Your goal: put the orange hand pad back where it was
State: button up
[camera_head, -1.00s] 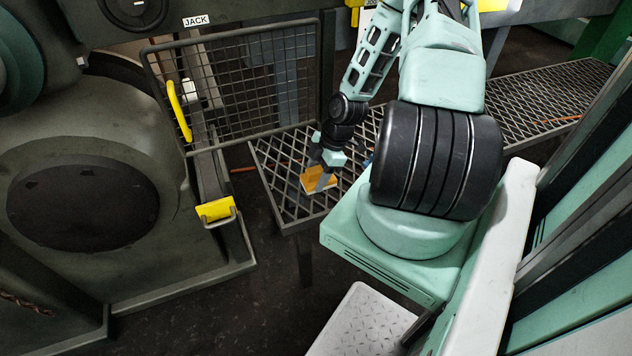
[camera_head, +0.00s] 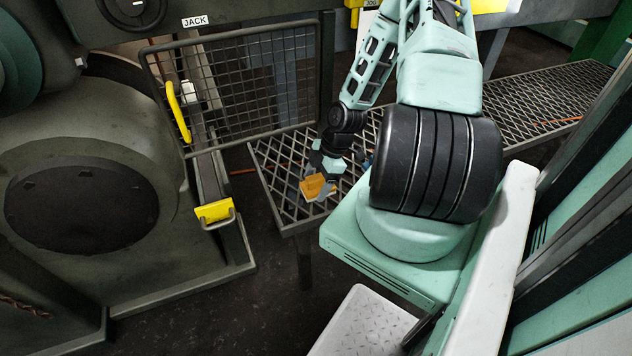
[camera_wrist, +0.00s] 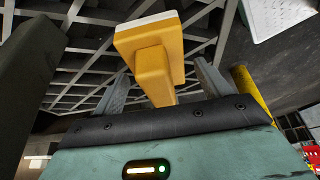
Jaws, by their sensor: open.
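The orange hand pad (camera_head: 313,187) is at the near left part of the walkway grating (camera_head: 284,217). In the wrist view, the pad (camera_wrist: 152,40) shows a broad block with a pale edge and a narrower grip. The grip points back between the fingers of my gripper (camera_wrist: 160,80). The fingers are spread, with visible room on each side of the grip. In the head view, my gripper (camera_head: 324,184) partly covers the pad. I cannot tell whether the pad rests flat on the grating.
A mesh guard (camera_head: 245,85) with a yellow handle (camera_head: 179,112) stands behind left. A yellow bracket (camera_head: 214,211) sits on the machine's rail. A pale tread plate (camera_head: 362,325) is low in front. The grating continues to the right behind my arm.

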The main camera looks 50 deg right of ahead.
jog(key=p+v, duration=0.3)
jog(key=v, duration=0.8)
jog(key=shift+r, duration=0.35)
jog(key=shift+s, duration=0.15)
